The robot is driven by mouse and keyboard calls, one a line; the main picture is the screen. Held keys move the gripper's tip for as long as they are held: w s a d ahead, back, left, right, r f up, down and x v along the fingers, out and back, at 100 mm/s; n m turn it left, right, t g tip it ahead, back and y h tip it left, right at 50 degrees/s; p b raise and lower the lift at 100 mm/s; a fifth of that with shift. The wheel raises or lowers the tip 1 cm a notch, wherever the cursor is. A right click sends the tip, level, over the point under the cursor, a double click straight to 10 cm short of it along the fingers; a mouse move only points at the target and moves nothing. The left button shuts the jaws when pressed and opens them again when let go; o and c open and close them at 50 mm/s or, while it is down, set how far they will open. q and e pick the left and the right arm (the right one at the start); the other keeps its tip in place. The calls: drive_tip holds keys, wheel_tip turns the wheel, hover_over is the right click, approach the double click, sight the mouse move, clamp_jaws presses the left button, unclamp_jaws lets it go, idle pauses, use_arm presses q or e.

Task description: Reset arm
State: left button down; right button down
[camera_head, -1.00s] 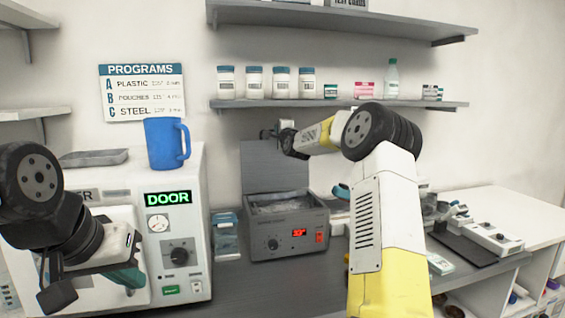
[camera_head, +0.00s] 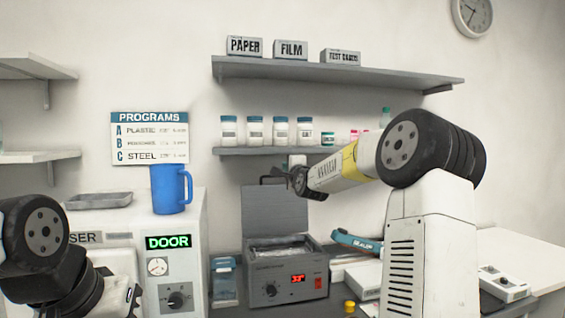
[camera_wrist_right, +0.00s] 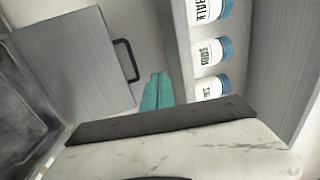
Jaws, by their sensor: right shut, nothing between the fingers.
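My right arm reaches up on the right in the head view, and its forearm points left. The right gripper (camera_head: 286,178) is in the air in front of the raised lid (camera_head: 272,218) of the heated bath (camera_head: 262,290). In the right wrist view its teal fingers (camera_wrist_right: 157,91) are together with nothing between them. The lid with its black handle is on the left there. My left arm shows at the lower left of the head view, in front of the sterilizer (camera_head: 190,240). Its fingers are below the picture edge.
A blue mug (camera_head: 168,190) and a grey tray (camera_head: 98,200) sit on the sterilizer. A shelf (camera_head: 235,151) with several white jars is behind the right gripper, and a higher shelf (camera_head: 340,74) carries labelled boxes. A teal-handled sealer (camera_head: 355,241) lies right of the bath.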

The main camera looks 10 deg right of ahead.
drive_tip(key=s+r, duration=0.3)
drive_tip(key=s, duration=0.5)
drive_tip(key=s+a+f+n+g, duration=0.2)
drive_tip(key=s+f+n+g, duration=0.2)
drive_tip(key=s, duration=0.9)
drive_tip(key=s+a+f+n+g+y, duration=0.1)
drive_tip(key=s+a+f+n+g, duration=0.2)
drive_tip(key=s+f+n, duration=0.5)
drive_tip(key=s+a+f+n+g, duration=0.2)
drive_tip(key=s+f+n+g, duration=0.3)
drive_tip(key=s+f, duration=0.5)
drive_tip(key=s+n, duration=0.1)
drive_tip(key=s, duration=0.7)
drive_tip(key=shift+s+a+f+g+y, duration=0.15)
drive_tip(key=shift+s+f+g+y, duration=0.15)
drive_tip(key=shift+g, duration=0.1)
